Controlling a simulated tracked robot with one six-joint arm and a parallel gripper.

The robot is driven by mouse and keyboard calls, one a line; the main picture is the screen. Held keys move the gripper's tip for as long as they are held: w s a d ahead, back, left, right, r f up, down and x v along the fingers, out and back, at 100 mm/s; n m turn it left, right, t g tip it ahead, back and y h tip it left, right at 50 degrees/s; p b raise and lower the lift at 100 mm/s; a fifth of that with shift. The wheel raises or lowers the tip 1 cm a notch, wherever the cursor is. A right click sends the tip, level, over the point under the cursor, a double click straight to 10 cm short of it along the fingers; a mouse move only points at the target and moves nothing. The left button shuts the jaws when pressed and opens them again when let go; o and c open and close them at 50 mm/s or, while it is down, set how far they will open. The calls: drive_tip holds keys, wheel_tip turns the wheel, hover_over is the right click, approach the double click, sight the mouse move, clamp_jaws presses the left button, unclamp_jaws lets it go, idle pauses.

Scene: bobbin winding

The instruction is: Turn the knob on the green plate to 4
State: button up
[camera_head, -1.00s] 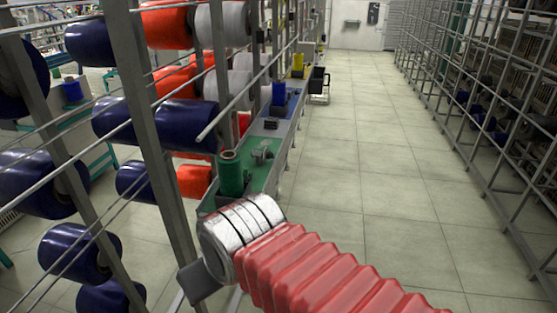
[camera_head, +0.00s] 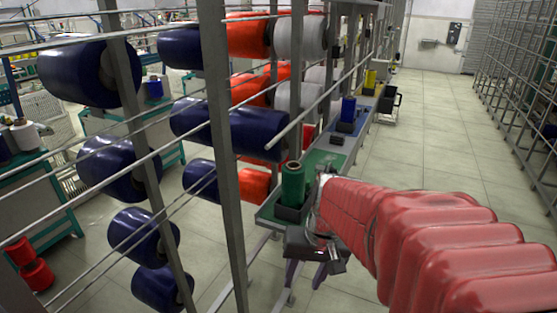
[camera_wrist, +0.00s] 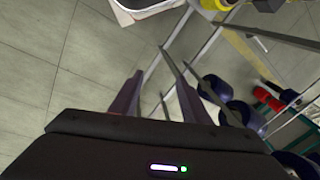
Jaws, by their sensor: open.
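The green plate (camera_head: 321,158) lies on the narrow bench in the head view. A green bobbin (camera_head: 293,184) stands upright at its near end. I cannot make out the knob or its number; my arm covers part of the plate. My gripper (camera_head: 304,277) is in front of and below the near end of the plate, pointing down. In the wrist view my gripper (camera_wrist: 160,78) is open, with nothing between its two fingers. Neither the plate nor the knob can be made out in the wrist view.
A metal rack with navy bobbins (camera_head: 262,133) and red ones stands close on the left. Farther along the bench are a blue bobbin (camera_head: 348,108) and a yellow bobbin (camera_head: 371,78). A black bin (camera_head: 389,99) is beyond. The tiled aisle (camera_head: 430,135) on the right is clear.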

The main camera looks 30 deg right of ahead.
sight(334, 171)
drive_tip(key=w+d+f+m+t+y, duration=0.35)
drive_tip(key=w+d+f, duration=0.25)
drive_tip(key=d, duration=0.4)
drive_tip(key=w+d+f+m+t+y, duration=0.4)
drive_tip(key=w+d, duration=0.3)
drive_tip(key=d, duration=0.4)
drive_tip(key=w+d+r+n+t+h, duration=0.1)
drive_tip(key=w+d+r+n+t, duration=0.1)
drive_tip(key=d+t, duration=0.3)
drive_tip(key=w+d+r+n+t+h, duration=0.1)
drive_tip(key=d+r+t, duration=0.3)
drive_tip(key=d, duration=0.8)
drive_tip(key=shift+w+d+r+n+t, duration=0.2)
drive_tip(key=shift+w+n+t, duration=0.25)
drive_tip(key=shift+w+n, duration=0.2)
drive_tip(key=shift+a+h, duration=0.1)
drive_tip(key=shift+h, duration=0.15)
drive_tip(key=x, duration=1.3)
drive_tip(key=shift+w, duration=0.35)
drive_tip(key=shift+a, duration=0.1)
drive_tip(key=shift+c, duration=0.3)
